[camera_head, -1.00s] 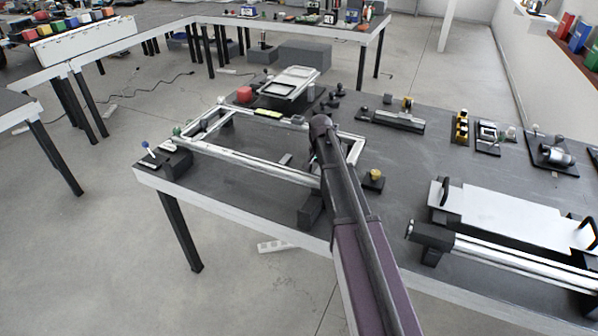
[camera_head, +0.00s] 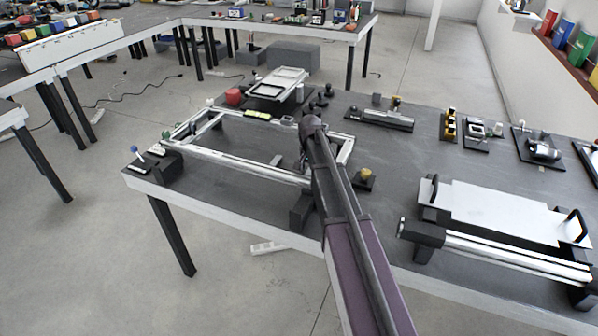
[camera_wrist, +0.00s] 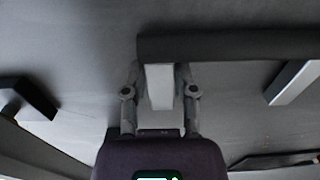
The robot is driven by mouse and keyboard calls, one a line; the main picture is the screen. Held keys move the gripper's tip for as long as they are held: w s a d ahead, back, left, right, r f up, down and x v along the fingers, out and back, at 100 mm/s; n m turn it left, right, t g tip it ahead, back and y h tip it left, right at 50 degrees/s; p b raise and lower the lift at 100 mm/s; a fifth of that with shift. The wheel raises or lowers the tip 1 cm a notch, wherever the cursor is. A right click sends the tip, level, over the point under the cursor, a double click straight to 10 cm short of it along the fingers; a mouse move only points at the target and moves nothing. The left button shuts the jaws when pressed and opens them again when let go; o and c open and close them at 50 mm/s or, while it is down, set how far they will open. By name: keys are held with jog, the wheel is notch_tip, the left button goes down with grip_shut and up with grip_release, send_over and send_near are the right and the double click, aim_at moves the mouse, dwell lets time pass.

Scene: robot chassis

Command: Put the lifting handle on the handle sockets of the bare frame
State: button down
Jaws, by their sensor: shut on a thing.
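The bare frame (camera_head: 240,162), a rectangle of light metal bars, lies on the grey table. My arm crosses its right end and hides part of it. In the wrist view my gripper (camera_wrist: 160,78) has its two fingers on either side of a light grey block. A dark bar, which looks like part of the lifting handle (camera_wrist: 235,47), lies across the block and runs off to the right. I take the gripper as shut on the handle. The handle is not distinct in the head view, and I cannot tell whether it touches any socket.
A yellow knob on a dark base (camera_head: 366,176) stands right of my arm. A light plate with dark handles (camera_head: 495,212) and a long rail (camera_head: 510,258) are at the right. Bare table lies between.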

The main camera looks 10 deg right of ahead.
jog(key=shift+r, duration=0.1)
notch_tip(320, 180, up, 10)
jog(key=p, duration=1)
dwell(0.8)
notch_tip(320, 180, up, 18)
jog(key=p, duration=1.8)
jog(key=shift+a, duration=0.1)
